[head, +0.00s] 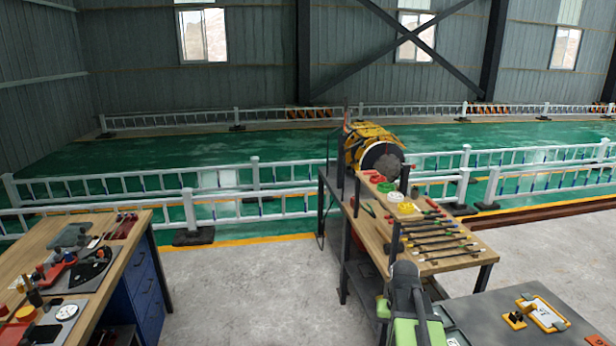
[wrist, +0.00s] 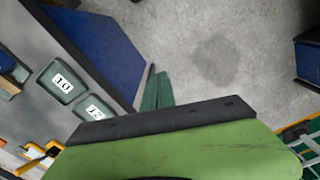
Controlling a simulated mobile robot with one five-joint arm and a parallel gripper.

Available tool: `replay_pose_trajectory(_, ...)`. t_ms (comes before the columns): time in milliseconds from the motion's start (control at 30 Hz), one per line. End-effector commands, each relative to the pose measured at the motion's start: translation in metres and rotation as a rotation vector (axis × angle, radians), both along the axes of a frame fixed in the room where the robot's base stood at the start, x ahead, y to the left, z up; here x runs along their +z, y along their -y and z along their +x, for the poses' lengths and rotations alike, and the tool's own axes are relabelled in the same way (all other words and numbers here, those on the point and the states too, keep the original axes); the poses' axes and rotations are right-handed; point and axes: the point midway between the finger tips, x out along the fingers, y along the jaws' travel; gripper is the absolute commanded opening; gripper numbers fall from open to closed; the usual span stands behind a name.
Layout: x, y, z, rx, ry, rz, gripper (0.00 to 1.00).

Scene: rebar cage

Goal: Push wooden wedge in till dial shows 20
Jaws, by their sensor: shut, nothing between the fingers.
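I cannot make out a wooden wedge or a dial with a readable value in either view. A tan, wood-coloured piece (wrist: 8,58) shows at the left edge of the wrist view, cut off by the frame; I cannot tell what it is. My gripper (wrist: 156,76) shows in the wrist view as two dark green fingers held close together, shut and empty. It is over bare concrete floor, beside the grey table (wrist: 32,110) and apart from it. In the head view my green and black arm is at the bottom centre; its fingertips cannot be made out.
The grey table holds number plates 10 (wrist: 62,84) and 12 (wrist: 94,114), and a yellow-framed white board (head: 543,312). A wooden bench (head: 470,262) with tools stands behind my arm. Another bench (head: 128,245) is at left. Concrete floor (head: 250,290) between them is clear.

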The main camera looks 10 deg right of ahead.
Motion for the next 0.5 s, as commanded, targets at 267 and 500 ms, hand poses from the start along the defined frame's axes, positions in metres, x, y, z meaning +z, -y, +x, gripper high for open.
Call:
replay_pose_trajectory(267, -0.043, -0.188, 0.0, 0.34, 0.0, -0.001, 0.0)
replay_pose_trajectory(500, -0.041, -0.204, -0.015, 0.379, 0.0, 0.0, 0.0)
